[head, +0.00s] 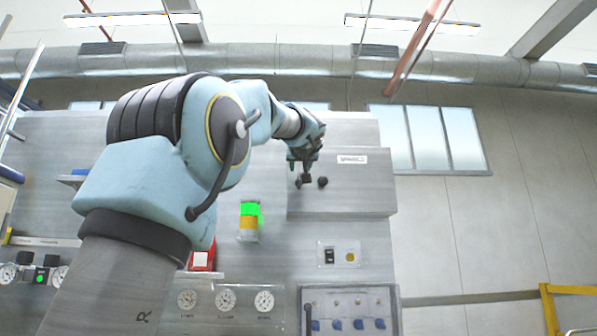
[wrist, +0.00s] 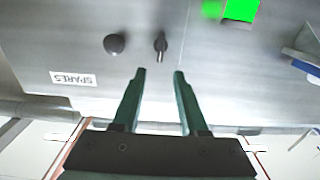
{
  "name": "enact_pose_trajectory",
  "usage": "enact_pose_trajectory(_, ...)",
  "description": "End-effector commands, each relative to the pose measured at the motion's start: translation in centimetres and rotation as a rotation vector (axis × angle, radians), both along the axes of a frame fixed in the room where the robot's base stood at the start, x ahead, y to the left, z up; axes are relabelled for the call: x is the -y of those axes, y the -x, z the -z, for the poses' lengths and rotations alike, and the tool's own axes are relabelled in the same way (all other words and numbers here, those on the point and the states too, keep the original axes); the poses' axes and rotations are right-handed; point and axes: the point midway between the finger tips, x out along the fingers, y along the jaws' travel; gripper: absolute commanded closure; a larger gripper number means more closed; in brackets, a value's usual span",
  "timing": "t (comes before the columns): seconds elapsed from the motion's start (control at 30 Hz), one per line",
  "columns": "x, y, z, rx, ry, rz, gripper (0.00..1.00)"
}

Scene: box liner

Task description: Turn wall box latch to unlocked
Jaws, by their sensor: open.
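The wall box (head: 345,198) is a grey metal cabinet with a "SPARES" label (head: 352,159) on its front. In the wrist view, where the label is upside down, the small dark latch (wrist: 160,46) stands lengthwise up and down the picture. A round dark knob (wrist: 114,44) is to its left; the knob also shows in the head view (head: 323,181). My gripper (wrist: 159,72) is open and empty, its fingertips just below the latch in the picture and lined up with it. In the head view my gripper (head: 303,168) is in front of the box and partly hides the latch.
Gauges (head: 226,299), a red box (head: 202,258) and a panel with blue knobs (head: 347,312) are lower on the wall. A yellow rail (head: 548,305) stands far right.

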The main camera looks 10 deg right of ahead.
Motion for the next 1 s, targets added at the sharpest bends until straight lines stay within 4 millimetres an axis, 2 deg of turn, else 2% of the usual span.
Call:
enact_pose_trajectory(0.03,0.2,-1.2,-0.6,-0.002,-0.003,-0.004,0.57)
enact_pose_trajectory(0.2,0.7,-4.3,-0.5,-0.003,-0.003,-0.003,0.57)
enact_pose_trajectory(0.4,1.2,-6.7,-0.3,-0.002,-0.002,-0.001,0.57)
enact_pose_trajectory(0.57,1.4,-7.5,-0.1,-0.002,0.000,-0.001,0.57)
enact_pose_trajectory(0.83,1.4,-7.5,0.0,-0.001,0.000,0.000,0.57)
enact_pose_trajectory(1.0,1.4,-7.5,0.0,-0.001,0.000,0.000,0.77)
